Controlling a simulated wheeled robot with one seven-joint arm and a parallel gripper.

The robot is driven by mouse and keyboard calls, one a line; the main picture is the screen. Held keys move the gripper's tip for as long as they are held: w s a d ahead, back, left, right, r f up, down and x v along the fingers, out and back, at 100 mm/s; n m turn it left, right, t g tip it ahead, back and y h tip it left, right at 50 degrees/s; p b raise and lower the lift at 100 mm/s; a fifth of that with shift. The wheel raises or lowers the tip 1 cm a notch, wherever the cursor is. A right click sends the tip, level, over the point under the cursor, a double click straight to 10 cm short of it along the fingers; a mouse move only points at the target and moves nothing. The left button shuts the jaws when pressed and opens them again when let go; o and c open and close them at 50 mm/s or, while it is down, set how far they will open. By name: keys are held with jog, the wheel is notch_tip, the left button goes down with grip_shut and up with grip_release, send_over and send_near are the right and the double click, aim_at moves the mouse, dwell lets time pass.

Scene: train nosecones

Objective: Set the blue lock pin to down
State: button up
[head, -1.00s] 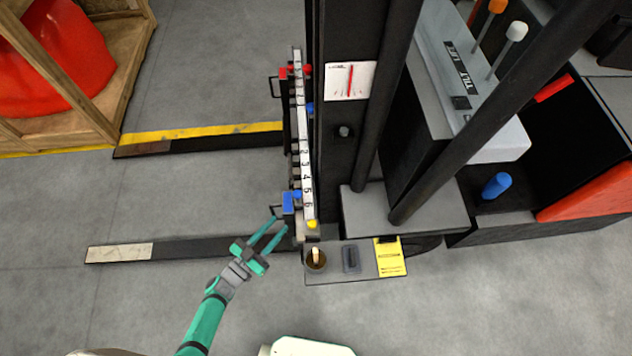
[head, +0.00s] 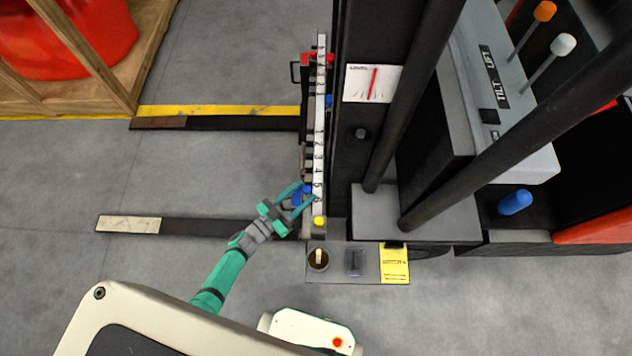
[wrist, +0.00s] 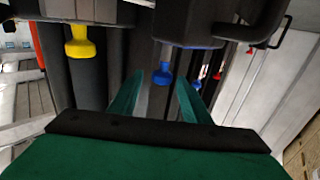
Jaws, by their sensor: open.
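The blue lock pin (head: 307,189) shows as a small blue knob beside the lower end of the numbered white scale in the head view. In the wrist view the blue pin (wrist: 162,74) hangs beyond and between my two fingers. My gripper (wrist: 160,82) is open, with one green finger on each side of the pin's line. No contact with the pin can be made out. In the head view my gripper (head: 304,194) reaches the pin's area from the lower left and partly covers the blue block there.
A yellow knob (head: 319,221) sits just below the scale (head: 319,150); it also shows in the wrist view (wrist: 80,42). Another blue knob (head: 328,100) and red parts (head: 330,59) are higher up. The black mast (head: 360,120) stands close on the right.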

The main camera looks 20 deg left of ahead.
jog(key=x, duration=0.6)
jog(key=shift+w, duration=0.3)
jog(key=shift+a, duration=0.1)
